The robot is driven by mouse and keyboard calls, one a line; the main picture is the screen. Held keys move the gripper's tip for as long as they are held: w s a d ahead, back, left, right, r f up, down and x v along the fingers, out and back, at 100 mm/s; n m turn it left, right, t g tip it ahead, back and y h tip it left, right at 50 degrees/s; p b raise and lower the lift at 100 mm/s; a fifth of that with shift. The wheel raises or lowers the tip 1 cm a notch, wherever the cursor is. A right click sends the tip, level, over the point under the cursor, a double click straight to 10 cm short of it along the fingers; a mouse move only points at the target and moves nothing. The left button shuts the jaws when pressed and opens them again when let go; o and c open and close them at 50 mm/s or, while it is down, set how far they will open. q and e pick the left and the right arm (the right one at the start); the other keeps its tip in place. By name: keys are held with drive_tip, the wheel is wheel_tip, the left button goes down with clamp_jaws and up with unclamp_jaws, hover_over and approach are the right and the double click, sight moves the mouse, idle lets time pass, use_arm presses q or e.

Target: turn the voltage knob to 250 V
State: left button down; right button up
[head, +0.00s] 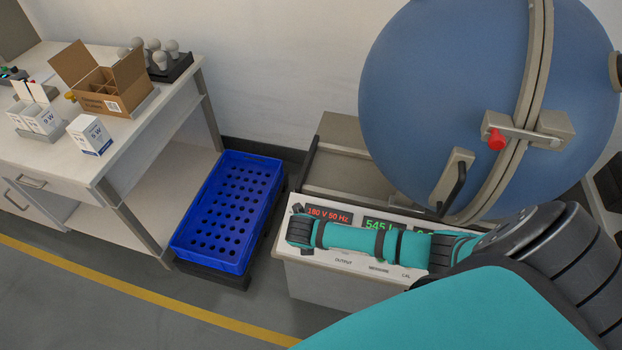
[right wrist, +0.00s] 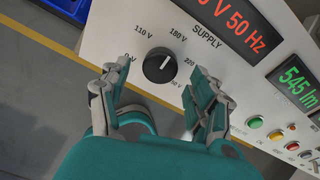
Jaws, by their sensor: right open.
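The voltage knob (right wrist: 160,66) is a round black dial on the white console's SUPPLY panel, in the right wrist view. Its white pointer line aims up toward the 180 V mark. Marks 0 V, 110 V, 180 V and 220 run around it; the last mark at lower right is partly hidden by a finger. The red display (head: 329,214) reads 180 V 50 Hz. My right gripper (right wrist: 156,76) is open, a finger on each side of the knob, apparently without touching it. In the head view my right arm covers the knob. My left gripper is not seen.
A green display (right wrist: 299,84) and several coloured buttons (right wrist: 275,135) sit to the knob's right. A large blue sphere (head: 440,90) stands behind the console (head: 335,282). A blue crate (head: 228,212) is to its left, then a white bench (head: 160,130) with boxes and bulbs.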

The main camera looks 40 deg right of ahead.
drive_tip(key=shift+x, duration=1)
drive_tip(key=c, duration=1.2)
